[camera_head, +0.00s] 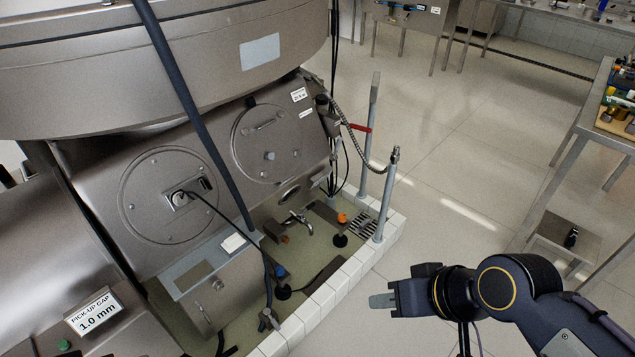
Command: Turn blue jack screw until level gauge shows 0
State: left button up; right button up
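The blue jack screw (280,271) is a small blue-topped screw on a dark round foot, at the lower front of the large steel separator (155,205). It stands inside the white-tiled curb. My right gripper (382,300) is to the right of the blue screw, outside the curb and apart from it. It points left and holds nothing that I can see; its finger opening is hard to make out. A small white plate (233,243) sits on the machine's ledge; I cannot tell whether it is the level gauge, and no reading is legible. My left gripper is not in view.
An orange-topped screw (341,218) stands farther back in the pit, near a drain grate (361,224). The tiled curb (325,297) and two grey posts (386,195) border the pit. A workbench (578,130) is at right. Floor between is clear.

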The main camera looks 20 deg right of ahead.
aim_at(280, 271)
jog(key=k+l, duration=0.2)
jog(key=l, duration=0.2)
jog(key=k+l, duration=0.2)
jog(key=l, duration=0.2)
jog(key=k+l, duration=0.25)
jog(key=l, duration=0.15)
jog(key=k+l, duration=0.2)
jog(key=l, duration=0.2)
